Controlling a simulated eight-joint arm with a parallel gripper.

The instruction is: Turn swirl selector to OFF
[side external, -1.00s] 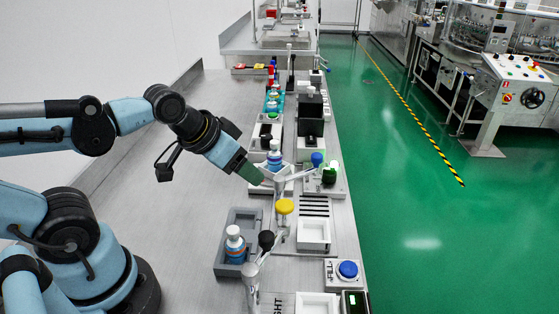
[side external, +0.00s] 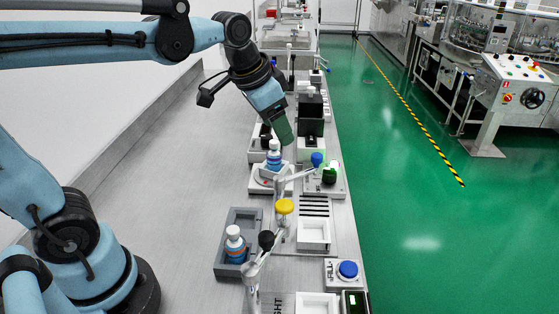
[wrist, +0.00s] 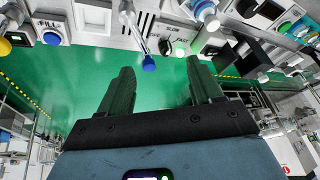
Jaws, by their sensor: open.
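The swirl selector is a dark rotary knob (wrist: 166,48) with SLOW and FAST printed beside it.
A lever with a blue ball (side external: 317,159) stands close by the selector. A yellow knob (side external: 284,206) and a black-balled lever (side external: 266,240) stand nearer. A black box (side external: 310,117) rises behind. A second bottle (side external: 235,244) sits in a grey tray (side external: 223,252). The bench's left side is clear.

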